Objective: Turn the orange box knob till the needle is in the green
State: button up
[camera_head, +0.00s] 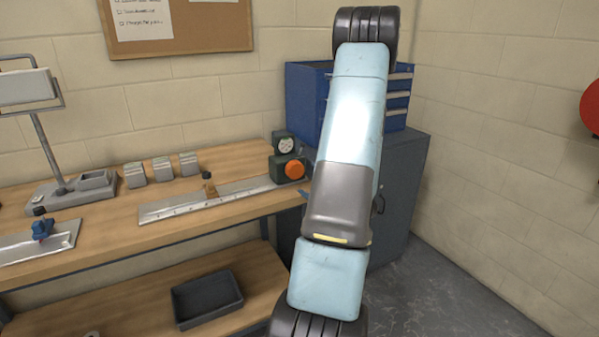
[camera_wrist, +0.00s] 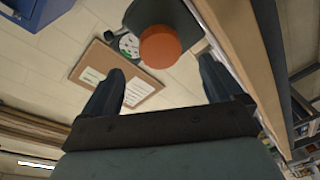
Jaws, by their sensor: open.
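The dark green box (camera_head: 279,161) stands at the right end of the workbench, close to my arm. Its round orange knob (camera_head: 294,169) faces out, below a small white dial (camera_head: 286,145). In the wrist view the orange knob (camera_wrist: 160,47) is ahead of my gripper (camera_wrist: 161,70), roughly between the two fingertips in the picture. The fingers are apart and nothing is between them; the knob looks beyond their tips. The dial (camera_wrist: 129,45) also shows, with a patch of green, but the needle is too small to read. My gripper cannot be made out in the head view.
A metal rail with a slider (camera_head: 208,186) lies on the workbench left of the box. Several grey blocks (camera_head: 161,169) stand behind it. A blue drawer chest (camera_head: 303,100) sits on a grey cabinet (camera_head: 405,185) at right. The floor at right is clear.

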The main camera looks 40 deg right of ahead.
aim_at(298, 172)
jog(key=w, duration=0.8)
jog(key=shift+d, duration=0.35)
